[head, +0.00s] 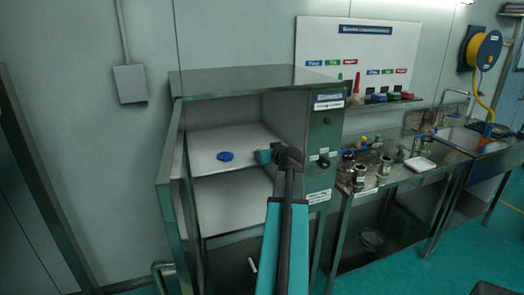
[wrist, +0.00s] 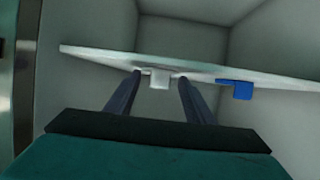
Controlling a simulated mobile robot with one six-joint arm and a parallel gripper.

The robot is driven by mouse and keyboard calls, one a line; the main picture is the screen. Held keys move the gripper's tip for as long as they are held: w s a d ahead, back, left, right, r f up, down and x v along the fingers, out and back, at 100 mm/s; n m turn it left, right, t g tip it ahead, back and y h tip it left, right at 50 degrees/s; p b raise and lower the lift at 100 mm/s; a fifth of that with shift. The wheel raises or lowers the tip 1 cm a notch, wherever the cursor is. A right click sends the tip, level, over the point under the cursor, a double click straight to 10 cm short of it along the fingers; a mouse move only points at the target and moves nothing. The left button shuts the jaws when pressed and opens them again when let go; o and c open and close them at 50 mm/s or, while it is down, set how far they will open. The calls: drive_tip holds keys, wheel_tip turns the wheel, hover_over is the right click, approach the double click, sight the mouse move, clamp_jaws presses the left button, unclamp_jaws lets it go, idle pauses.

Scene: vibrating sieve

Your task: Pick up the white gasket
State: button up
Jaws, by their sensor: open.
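The white gasket (wrist: 159,79) shows in the wrist view as a small pale block at the edge of the shelf. It lies between the two dark fingers of my gripper (wrist: 158,76), which are apart and open. I cannot tell whether either finger touches it. In the head view my gripper (head: 264,156) reaches into the open cabinet at the upper shelf, and the white gasket cannot be made out there. A blue gasket (head: 225,156) lies on that shelf to the left of my gripper. It also shows right of the fingers in the wrist view (wrist: 236,89).
The upper shelf (head: 205,143) sits inside a metal cabinet with its door (head: 172,185) open at the left. A control panel (head: 322,150) flanks the opening on the right. A bench (head: 395,178) with jars and a white tray (head: 420,164) stands further right.

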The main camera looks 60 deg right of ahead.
drive_tip(key=shift+w+d+f, duration=0.2)
drive_tip(key=shift+w+d, duration=0.05)
drive_tip(key=shift+w, duration=0.05)
idle(0.4)
drive_tip(key=c, duration=1.1)
drive_tip(key=shift+r, duration=0.2)
drive_tip(key=shift+r+b, duration=0.7)
drive_tip(key=shift+r, duration=0.85)
drive_tip(key=s+a+r+b, duration=0.1)
drive_tip(key=s+a+b, duration=0.9)
drive_tip(key=a+b, duration=0.1)
drive_tip(key=shift+a+r, duration=0.2)
drive_tip(key=shift+a, duration=0.55)
